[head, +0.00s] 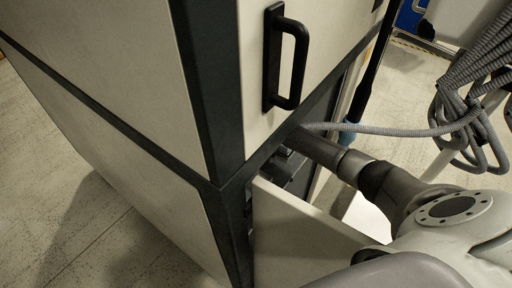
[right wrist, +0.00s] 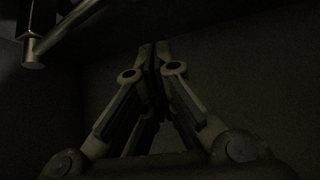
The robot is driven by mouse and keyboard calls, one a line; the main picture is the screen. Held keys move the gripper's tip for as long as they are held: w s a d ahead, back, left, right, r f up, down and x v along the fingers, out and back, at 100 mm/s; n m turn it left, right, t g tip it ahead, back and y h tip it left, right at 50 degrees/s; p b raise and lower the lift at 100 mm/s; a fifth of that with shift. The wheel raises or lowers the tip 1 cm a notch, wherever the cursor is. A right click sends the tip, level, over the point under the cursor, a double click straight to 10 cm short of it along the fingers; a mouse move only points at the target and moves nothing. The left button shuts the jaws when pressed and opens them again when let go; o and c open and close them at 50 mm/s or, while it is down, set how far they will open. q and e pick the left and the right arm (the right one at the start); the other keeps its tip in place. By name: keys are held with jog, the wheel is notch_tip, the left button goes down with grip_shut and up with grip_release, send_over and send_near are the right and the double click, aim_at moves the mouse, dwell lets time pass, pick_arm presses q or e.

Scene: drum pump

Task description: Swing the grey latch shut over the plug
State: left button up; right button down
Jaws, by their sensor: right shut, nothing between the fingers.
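My right gripper (right wrist: 157,50) is shut and empty in the right wrist view, its fingertips together in a dark space. In the head view my right arm reaches from the right into the opening low in the cabinet, and its gripper end is mostly hidden there. A grey metal bar (right wrist: 68,28) with a round end crosses the upper left of the right wrist view, apart from the fingertips. I cannot tell whether it belongs to the latch. I cannot make out the grey latch or the plug in either view. My left gripper is not in view.
The tall cabinet (head: 110,60) has a black handle (head: 293,55) above the opening. A pale panel (head: 300,238) stands at the opening's lower side, close to my right arm. A grey corrugated hose (head: 400,132) runs above the arm to a coil at right. Floor is clear at left.

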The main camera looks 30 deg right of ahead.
jog(key=s+p, duration=0.2)
jog(key=s+d+p, duration=0.1)
jog(key=s, duration=0.1)
jog(key=shift+f, duration=0.4)
jog(key=shift+w+a, duration=0.1)
